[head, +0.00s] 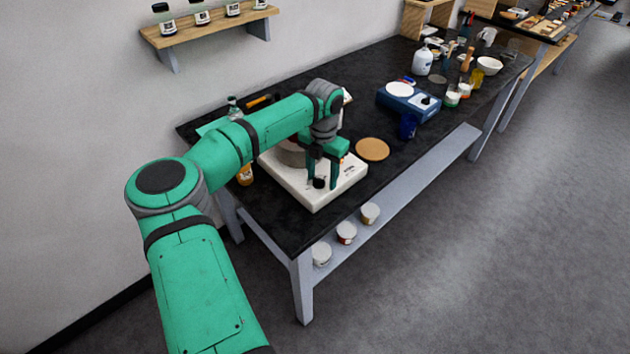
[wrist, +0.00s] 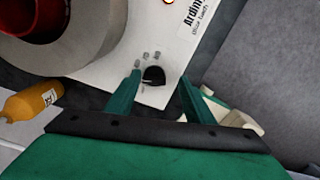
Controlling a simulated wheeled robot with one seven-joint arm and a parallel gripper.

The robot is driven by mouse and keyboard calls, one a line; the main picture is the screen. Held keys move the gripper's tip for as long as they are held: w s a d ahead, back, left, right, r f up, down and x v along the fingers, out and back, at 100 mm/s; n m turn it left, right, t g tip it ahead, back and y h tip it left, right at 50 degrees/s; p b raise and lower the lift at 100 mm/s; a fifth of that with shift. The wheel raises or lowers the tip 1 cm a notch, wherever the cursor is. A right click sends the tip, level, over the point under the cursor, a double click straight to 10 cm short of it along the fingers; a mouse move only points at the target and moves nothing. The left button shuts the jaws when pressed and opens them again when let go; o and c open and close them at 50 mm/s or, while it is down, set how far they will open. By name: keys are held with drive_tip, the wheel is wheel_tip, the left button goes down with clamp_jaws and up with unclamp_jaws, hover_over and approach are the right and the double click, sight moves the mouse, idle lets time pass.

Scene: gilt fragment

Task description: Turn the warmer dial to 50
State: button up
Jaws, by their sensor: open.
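The warmer (head: 312,190) is a white box-shaped unit on the near end of the black table; it also shows in the wrist view (wrist: 120,82). Its dial is a small black knob (head: 319,183) near the front corner, seen larger in the wrist view (wrist: 154,76). Small grey marks sit around the knob, too blurred to read. My gripper (head: 327,180) is open above the warmer's front. In the wrist view its green fingers (wrist: 160,85) stand apart, with the knob showing between them, nearer the left finger. I cannot tell whether they touch it.
A grey round vessel (wrist: 75,52) with a red inside stands on the warmer beside my gripper. An orange bottle (wrist: 32,101) is close to the left. A cork disc (head: 372,149) and a blue device (head: 408,103) lie farther along the table. The table's front edge is near.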

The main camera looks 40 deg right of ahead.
sight(320, 180)
drive_tip(key=shift+w+a, duration=0.25)
drive_tip(key=shift+a, duration=0.05)
drive_tip(key=shift+w+a+r, duration=0.1)
drive_tip(key=shift+w+r, duration=0.15)
drive_tip(key=shift+r, duration=0.1)
wheel_tip(320, 180, up, 10)
drive_tip(key=shift+s, duration=0.25)
drive_tip(key=shift+s+d, duration=0.1)
drive_tip(key=shift+d, duration=0.1)
